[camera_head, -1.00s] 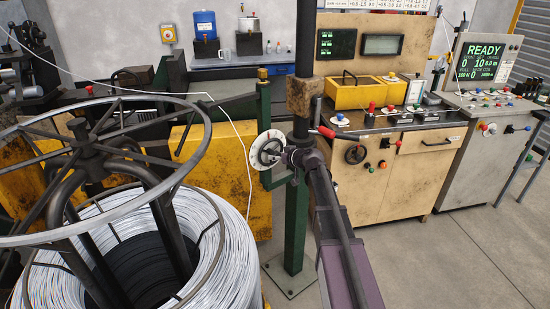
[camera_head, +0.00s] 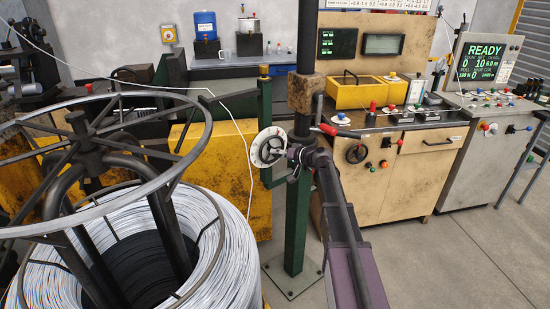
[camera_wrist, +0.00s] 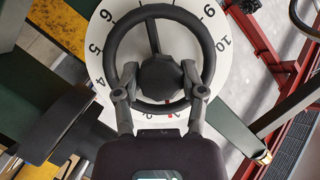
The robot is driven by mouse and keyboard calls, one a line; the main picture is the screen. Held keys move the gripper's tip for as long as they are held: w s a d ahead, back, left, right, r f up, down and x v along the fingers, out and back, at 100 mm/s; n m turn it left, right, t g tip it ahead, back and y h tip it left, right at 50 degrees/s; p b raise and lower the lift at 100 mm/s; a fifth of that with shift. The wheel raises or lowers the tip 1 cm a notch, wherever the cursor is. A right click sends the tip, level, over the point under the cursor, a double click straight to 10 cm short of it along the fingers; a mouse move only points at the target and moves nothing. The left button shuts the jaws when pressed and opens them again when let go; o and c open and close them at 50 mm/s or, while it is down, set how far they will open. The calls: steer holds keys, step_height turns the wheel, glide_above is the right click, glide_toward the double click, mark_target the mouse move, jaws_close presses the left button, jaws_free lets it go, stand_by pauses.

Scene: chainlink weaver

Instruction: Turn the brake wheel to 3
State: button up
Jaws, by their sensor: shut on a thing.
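The brake wheel (camera_head: 268,148) is a small black handwheel in front of a white round dial on the green post. In the wrist view the wheel (camera_wrist: 161,14) fills the middle, with its hub (camera_wrist: 160,78) between the fingers. My gripper (camera_wrist: 158,88) is shut on the wheel, one finger on each side of the hub. In the head view my gripper (camera_head: 288,155) reaches the wheel from the right. A red mark shows below the hub; the lower numbers are mostly hidden.
A large wire coil (camera_head: 215,250) under a round metal frame stands at the left. The green post (camera_head: 297,220) rises beside the wheel. A tan control cabinet (camera_head: 425,180) with a red-handled lever stands to the right. The grey floor at the lower right is clear.

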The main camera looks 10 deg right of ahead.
steer(key=m+y+b, duration=0.1)
steer(key=m+b, duration=0.1)
steer(key=m, duration=0.1)
steer(key=m+y+b, duration=0.1)
steer(key=m, duration=0.1)
steer(key=shift+s+f+y+b, duration=0.15)
steer(key=shift+f+y+b, duration=0.15)
steer(key=shift+b, duration=0.05)
steer(key=m+t+y+b, duration=0.1)
steer(key=m+b, duration=0.1)
steer(key=m, duration=0.2)
steer(key=shift+r, duration=0.15)
steer(key=shift+t, duration=0.3)
steer(key=o, duration=1.1)
steer(key=shift+r, duration=0.1)
steer(key=shift+o, duration=0.2)
